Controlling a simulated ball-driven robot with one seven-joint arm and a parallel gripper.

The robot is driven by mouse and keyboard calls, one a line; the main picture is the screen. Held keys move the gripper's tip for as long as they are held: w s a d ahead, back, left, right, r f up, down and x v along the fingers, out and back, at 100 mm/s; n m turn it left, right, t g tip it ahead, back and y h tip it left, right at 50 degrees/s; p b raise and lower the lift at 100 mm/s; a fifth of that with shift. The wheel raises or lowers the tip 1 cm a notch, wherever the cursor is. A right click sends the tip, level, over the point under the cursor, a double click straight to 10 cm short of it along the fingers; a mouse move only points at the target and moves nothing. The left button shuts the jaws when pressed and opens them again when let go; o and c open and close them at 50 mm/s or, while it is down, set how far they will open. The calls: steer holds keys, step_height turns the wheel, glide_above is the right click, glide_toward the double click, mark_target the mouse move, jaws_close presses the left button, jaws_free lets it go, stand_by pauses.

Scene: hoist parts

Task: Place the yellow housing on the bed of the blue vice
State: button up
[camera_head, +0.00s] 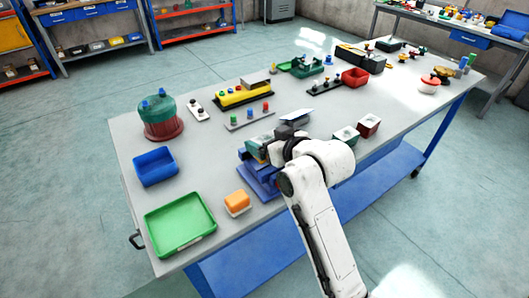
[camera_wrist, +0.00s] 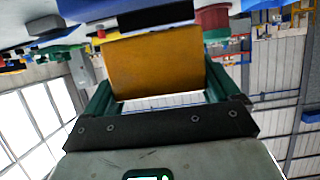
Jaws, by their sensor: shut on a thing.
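The blue vice (camera_head: 257,184) stands on the grey table near its front edge, partly covered by my wrist and gripper in the head view. My gripper (camera_head: 256,149) is over the vice, its green fingers pointing left. In the wrist view, the two green fingers of my gripper (camera_wrist: 160,95) are shut on the yellow housing (camera_wrist: 155,66), a dark-yellow block between them. The head view mostly hides the housing. I cannot tell whether it touches the vice bed. A blue part shows beyond the housing in the wrist view; I cannot tell what it is.
Left of the vice are an orange block with a pale base (camera_head: 237,203), a green tray (camera_head: 180,224) and a blue bin (camera_head: 155,167). A green dome (camera_head: 160,112) and button strips are behind.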

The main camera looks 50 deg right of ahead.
steer(key=shift+w+f, duration=0.65)
steer(key=shift+f, duration=1.6)
steer(key=shift+f, duration=0.1)
steer(key=o, duration=1)
steer(key=shift+f, duration=0.1)
steer(key=shift+o, duration=0.2)
steer(key=shift+s+r, duration=0.1)
steer(key=shift+r, duration=0.1)
steer(key=v, duration=1.1)
steer(key=shift+s, duration=0.4)
steer(key=shift+a, duration=0.1)
